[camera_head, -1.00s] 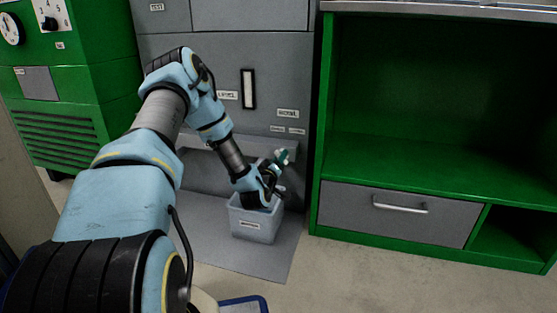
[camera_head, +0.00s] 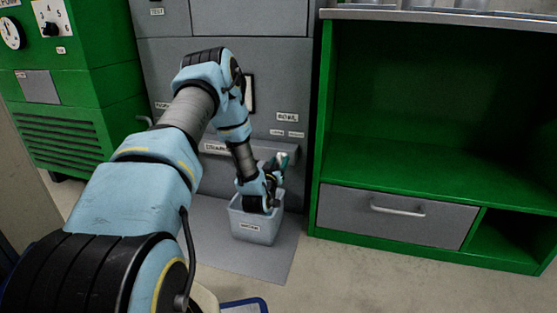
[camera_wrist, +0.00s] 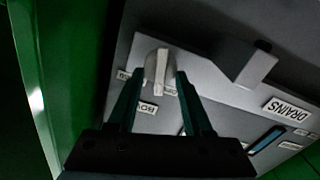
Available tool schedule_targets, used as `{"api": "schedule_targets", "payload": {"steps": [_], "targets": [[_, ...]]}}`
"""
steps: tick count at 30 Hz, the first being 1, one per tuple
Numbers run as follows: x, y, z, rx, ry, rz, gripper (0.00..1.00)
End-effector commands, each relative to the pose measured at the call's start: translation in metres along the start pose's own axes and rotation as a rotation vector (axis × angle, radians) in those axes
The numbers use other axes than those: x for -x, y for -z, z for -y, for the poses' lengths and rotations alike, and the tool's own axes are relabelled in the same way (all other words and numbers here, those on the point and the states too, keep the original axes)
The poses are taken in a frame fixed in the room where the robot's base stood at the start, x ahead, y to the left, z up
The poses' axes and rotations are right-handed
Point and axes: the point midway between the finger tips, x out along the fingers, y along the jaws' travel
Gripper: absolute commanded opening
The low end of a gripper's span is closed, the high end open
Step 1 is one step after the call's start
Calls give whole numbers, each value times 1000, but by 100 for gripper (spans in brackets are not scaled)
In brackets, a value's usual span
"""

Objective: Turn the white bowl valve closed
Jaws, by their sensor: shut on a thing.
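The white bowl valve (camera_wrist: 160,72) is a pale knob with a raised bar on the grey panel. In the wrist view it sits between the fingertips of my gripper (camera_wrist: 157,75). The two teal fingers are shut on it, one on each side, and the bar runs nearly upright in that picture. In the head view my gripper (camera_head: 284,160) is low at the right of the grey machine front (camera_head: 275,80), below the BOWL label (camera_head: 287,117). There my wrist and fingers hide most of the valve.
A grey bin (camera_head: 257,228) stands on the mat (camera_head: 210,235) right under my wrist. A grey block (camera_wrist: 242,62) juts from the panel beside the valve. A green cabinet (camera_head: 318,150) stands close on the right. A green machine (camera_head: 110,80) is on the left.

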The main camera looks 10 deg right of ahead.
Motion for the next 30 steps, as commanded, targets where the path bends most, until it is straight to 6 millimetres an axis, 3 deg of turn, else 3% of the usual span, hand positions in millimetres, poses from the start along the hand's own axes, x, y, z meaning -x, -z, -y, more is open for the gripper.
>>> {"api": "schedule_targets", "payload": {"steps": [30], "targets": [[0,-2,-6,-906,-2,0,0]]}}
